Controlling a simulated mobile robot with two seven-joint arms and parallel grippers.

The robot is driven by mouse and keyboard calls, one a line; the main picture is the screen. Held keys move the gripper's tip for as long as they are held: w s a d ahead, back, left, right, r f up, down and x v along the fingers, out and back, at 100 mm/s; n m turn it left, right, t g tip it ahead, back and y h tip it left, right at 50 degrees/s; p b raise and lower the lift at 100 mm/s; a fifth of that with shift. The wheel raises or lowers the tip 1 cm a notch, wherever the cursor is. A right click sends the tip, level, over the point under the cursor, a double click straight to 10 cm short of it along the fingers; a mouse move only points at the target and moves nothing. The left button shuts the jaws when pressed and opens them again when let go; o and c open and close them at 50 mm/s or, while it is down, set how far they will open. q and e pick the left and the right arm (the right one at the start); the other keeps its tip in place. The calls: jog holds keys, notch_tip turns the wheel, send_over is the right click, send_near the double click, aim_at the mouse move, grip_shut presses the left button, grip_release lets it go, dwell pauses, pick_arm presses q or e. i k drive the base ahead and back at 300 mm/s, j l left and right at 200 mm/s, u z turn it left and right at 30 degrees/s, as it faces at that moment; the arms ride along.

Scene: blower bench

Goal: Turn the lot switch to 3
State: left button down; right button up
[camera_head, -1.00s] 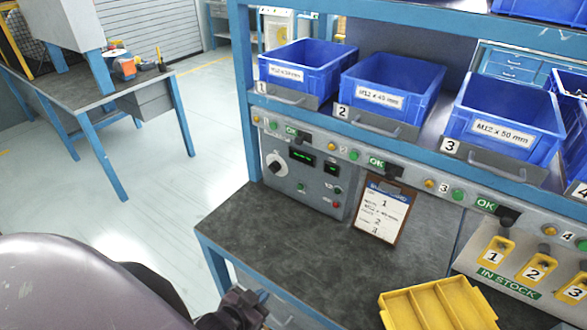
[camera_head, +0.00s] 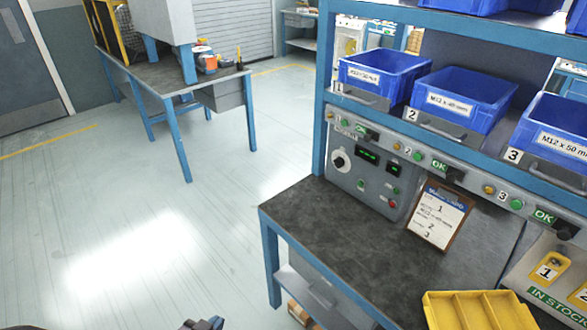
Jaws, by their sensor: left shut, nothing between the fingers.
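The grey control panel (camera_head: 366,171) stands at the back left of the bench under the blue bins. A rotary switch (camera_head: 341,161), a dark knob on a round white dial, sits at its left side. I take it as the lot switch; its number marks are too small to read. My left gripper (camera_head: 203,324) barely shows at the bottom edge, shut and empty, well below and left of the panel and clear of the bench. Most of it is cut off. My right gripper is out of view.
A clipboard (camera_head: 438,216) leans right of the panel. A yellow divided tray (camera_head: 478,312) lies at the bench's front right. Several blue bins (camera_head: 382,75) stand on the shelf above. The dark bench top (camera_head: 345,225) is bare before the panel. Floor at left is clear.

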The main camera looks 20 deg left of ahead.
aim_at(339, 163)
jog(key=i+u, duration=0.3)
jog(key=i+z, duration=0.1)
jog(key=z, duration=0.15)
jog(key=j+z, duration=0.35)
jog(key=i+j+z, duration=0.1)
jog(key=j+z, duration=0.5)
jog(key=j, duration=1)
jog(key=k+j+z, duration=0.1)
jog(key=j, duration=0.75)
jog(key=i+j, duration=0.15)
jog(key=j, duration=0.3)
jog(key=i+j, duration=0.25)
